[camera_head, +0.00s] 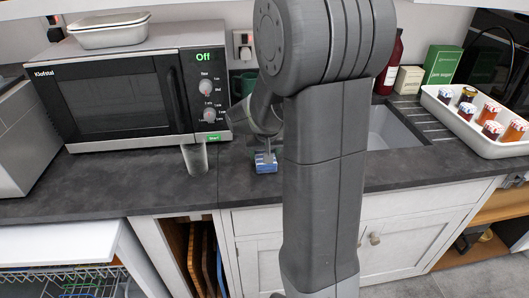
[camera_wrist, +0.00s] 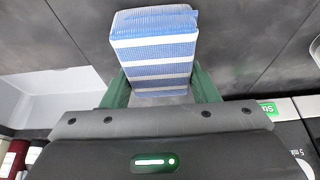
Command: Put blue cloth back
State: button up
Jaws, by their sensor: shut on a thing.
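The blue cloth (camera_head: 266,167) is a small folded block with blue and white stripes, over the dark worktop in front of the sink area. In the wrist view the cloth (camera_wrist: 153,48) sits between the two green fingers of my gripper (camera_wrist: 160,92), which is shut on it. In the head view my gripper (camera_head: 265,154) is small and partly hidden by my arm. I cannot tell whether the cloth touches the worktop.
A clear glass (camera_head: 195,160) stands left of the cloth, before the microwave (camera_head: 130,95). A sink (camera_head: 390,130) lies right, partly behind my arm. A white tray (camera_head: 455,122) with several jars, a green box (camera_head: 442,65) and a red bottle (camera_head: 390,65) stand further right.

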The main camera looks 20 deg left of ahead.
jog(key=shift+f, duration=0.2)
jog(key=o, duration=0.9)
jog(key=shift+r, duration=0.1)
jog(key=shift+s+r, duration=0.1)
jog(key=shift+r, duration=0.3)
jog(key=v, duration=1.1)
jog(key=shift+s+d+r, duration=0.1)
jog(key=shift+d+r, duration=0.05)
jog(key=shift+r, duration=0.05)
